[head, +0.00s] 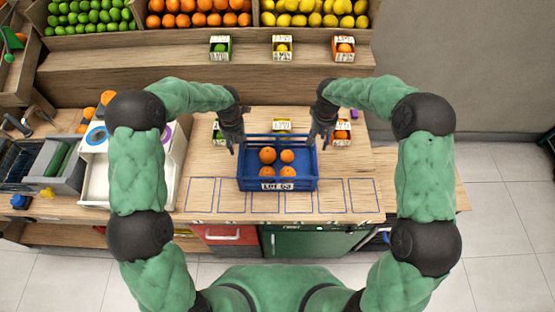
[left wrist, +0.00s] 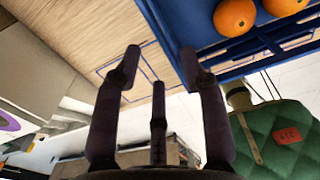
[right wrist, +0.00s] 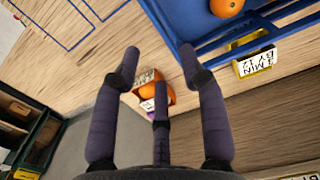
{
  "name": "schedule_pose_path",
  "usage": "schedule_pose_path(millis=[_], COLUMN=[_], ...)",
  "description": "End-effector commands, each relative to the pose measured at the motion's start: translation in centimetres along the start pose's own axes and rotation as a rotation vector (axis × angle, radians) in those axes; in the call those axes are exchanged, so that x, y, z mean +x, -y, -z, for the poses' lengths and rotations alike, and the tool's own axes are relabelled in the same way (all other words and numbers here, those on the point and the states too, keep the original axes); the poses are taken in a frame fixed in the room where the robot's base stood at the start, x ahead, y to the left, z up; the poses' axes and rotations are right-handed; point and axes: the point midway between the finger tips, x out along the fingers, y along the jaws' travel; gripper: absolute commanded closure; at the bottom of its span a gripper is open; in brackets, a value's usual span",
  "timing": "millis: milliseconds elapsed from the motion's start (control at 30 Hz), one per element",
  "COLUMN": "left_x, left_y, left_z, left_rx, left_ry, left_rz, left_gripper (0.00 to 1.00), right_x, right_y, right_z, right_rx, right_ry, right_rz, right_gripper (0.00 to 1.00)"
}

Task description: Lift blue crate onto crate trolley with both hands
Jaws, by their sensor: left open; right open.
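The blue crate (head: 240,184) stands on the wooden counter with several oranges (head: 268,155) in it and a "LOT 63" label on its front. My left gripper (head: 232,146) is open at the crate's left side. In the left wrist view its fingers (left wrist: 165,55) are apart, with one fingertip close to the crate wall (left wrist: 185,50). My right gripper (head: 322,142) is open at the crate's right side. In the right wrist view its fingers (right wrist: 160,62) reach toward the crate wall (right wrist: 175,35); I cannot tell whether they touch. The crate trolley is not recognisable in these views.
Small labelled boxes (head: 342,135) stand behind the crate, close to my right gripper. A white bin-like unit (head: 100,170) is on the left. Blue outlined rectangles (head: 363,195) mark bare counter at the front. Fruit bins (head: 200,22) line the back.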

Motion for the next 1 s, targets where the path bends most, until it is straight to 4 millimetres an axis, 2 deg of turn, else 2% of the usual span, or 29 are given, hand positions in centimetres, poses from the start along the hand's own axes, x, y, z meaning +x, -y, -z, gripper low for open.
schedule_pose_path(millis=[233,367,800,1000], left_x=[0.2,1.2,8.1,10.1], left_y=[0.0,0.0,0.0,0.0], left_z=[0.0,0.1,0.0,0.0], left_rx=[-0.001,-0.001,-0.001,-0.001], left_ry=[-0.001,-0.002,-0.001,-0.001], left_rz=[0.000,0.000,0.000,0.000], left_gripper=[0.57,0.57,0.57,0.57], right_x=[0.2,1.2,8.1,10.1], right_y=[0.0,-0.1,0.0,0.0], right_z=[0.0,0.0,-0.1,0.0], right_rx=[0.000,0.000,0.000,0.001], right_ry=[0.001,0.002,0.002,-0.001], right_rz=[0.000,-0.001,0.000,0.000], right_gripper=[0.57,0.57,0.57,0.57])
